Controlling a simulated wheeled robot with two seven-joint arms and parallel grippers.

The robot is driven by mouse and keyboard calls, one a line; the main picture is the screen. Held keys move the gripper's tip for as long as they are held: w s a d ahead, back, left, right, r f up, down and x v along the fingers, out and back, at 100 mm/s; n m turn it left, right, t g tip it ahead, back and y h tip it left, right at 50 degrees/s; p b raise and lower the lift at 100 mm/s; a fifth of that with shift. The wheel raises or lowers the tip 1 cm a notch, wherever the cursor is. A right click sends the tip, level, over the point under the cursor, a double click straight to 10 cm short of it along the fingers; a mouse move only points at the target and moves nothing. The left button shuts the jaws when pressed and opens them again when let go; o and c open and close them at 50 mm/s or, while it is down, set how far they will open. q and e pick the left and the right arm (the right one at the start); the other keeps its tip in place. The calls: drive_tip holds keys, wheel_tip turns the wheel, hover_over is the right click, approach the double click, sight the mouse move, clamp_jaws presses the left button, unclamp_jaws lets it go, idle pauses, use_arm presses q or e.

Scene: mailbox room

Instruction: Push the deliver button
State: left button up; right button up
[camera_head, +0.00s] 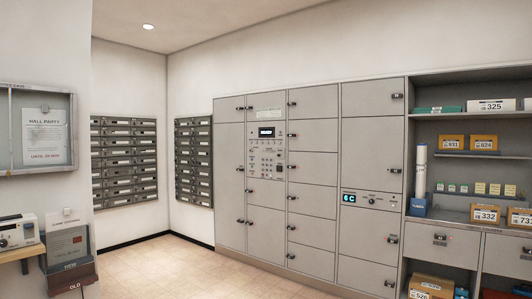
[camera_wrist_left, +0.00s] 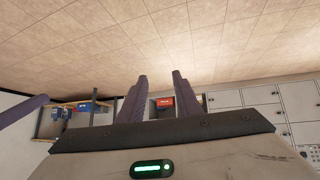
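The grey parcel locker wall (camera_head: 313,190) stands along the back right in the head view. Its control panel (camera_head: 280,140) has a small display (camera_head: 266,132) with a keypad (camera_head: 266,164) of small buttons below it. The button labels are too small to read, so I cannot tell which one is the deliver button. My left gripper (camera_wrist_left: 159,82) shows in the left wrist view with its two dark fingers apart and nothing between them. Neither gripper is in the head view, and both are away from the panel there. My right gripper is not in view.
A second locker panel (camera_head: 370,200) has a lit blue display. Dark mailboxes (camera_head: 124,160) hang at the left. Shelves with parcels (camera_head: 485,142) stand at the right. A wooden table (camera_head: 20,254) and a box (camera_head: 66,245) stand front left. The tiled floor (camera_head: 175,270) before the lockers is clear.

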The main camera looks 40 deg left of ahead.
use_arm(q)
clamp_jaws()
idle(1.6)
